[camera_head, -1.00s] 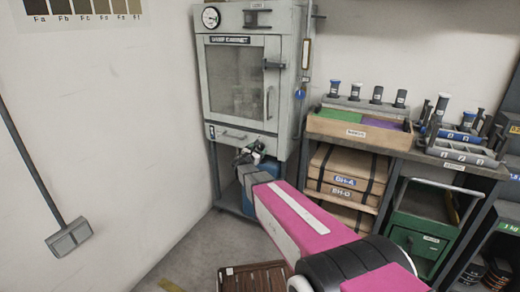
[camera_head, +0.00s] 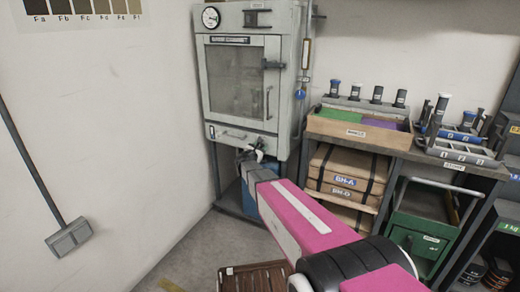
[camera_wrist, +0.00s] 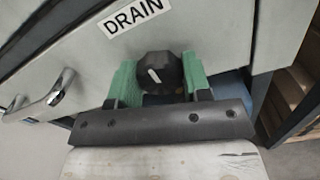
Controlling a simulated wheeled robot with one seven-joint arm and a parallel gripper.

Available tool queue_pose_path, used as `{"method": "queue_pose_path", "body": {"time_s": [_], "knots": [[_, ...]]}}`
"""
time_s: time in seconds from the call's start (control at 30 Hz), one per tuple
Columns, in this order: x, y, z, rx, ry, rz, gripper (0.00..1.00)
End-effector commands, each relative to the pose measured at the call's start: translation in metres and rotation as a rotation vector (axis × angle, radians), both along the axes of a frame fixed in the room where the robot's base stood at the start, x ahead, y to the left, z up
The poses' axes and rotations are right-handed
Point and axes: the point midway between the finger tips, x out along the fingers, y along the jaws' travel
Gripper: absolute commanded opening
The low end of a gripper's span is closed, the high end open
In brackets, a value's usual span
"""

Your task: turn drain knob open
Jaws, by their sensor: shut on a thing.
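The drain knob (camera_wrist: 160,72) is dark and faceted with a white pointer mark, under a "DRAIN" label (camera_wrist: 135,14) in the wrist view. My gripper (camera_wrist: 158,80) has its green fingers on both sides of the knob and is shut on it. The white pointer mark is slightly tilted from upright. In the head view my gripper (camera_head: 250,154) is at the lower front of the grey cabinet (camera_head: 284,85), small and partly hidden by my pink arm. The knob cannot be made out there.
A drawer handle (camera_wrist: 47,92) is left of the knob on the cabinet front. A blue container (camera_head: 243,200) stands below the cabinet. A workbench (camera_head: 395,150) with boxes and a green cart (camera_head: 420,225) stands to the right. A brown slatted crate (camera_head: 255,278) is on the floor.

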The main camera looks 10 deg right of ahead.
Motion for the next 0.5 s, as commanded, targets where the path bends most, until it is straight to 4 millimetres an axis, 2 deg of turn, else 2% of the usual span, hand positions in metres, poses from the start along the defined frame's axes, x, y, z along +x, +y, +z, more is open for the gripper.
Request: {"method": "queue_pose_path", "body": {"time_s": [0.27, 0.5], "knots": [[-0.0003, 0.0000, -0.0001, -0.073, 0.053, -0.001, 0.21], [-0.0003, 0.0001, -0.0002, -0.222, 0.162, -0.001, 0.21]]}}
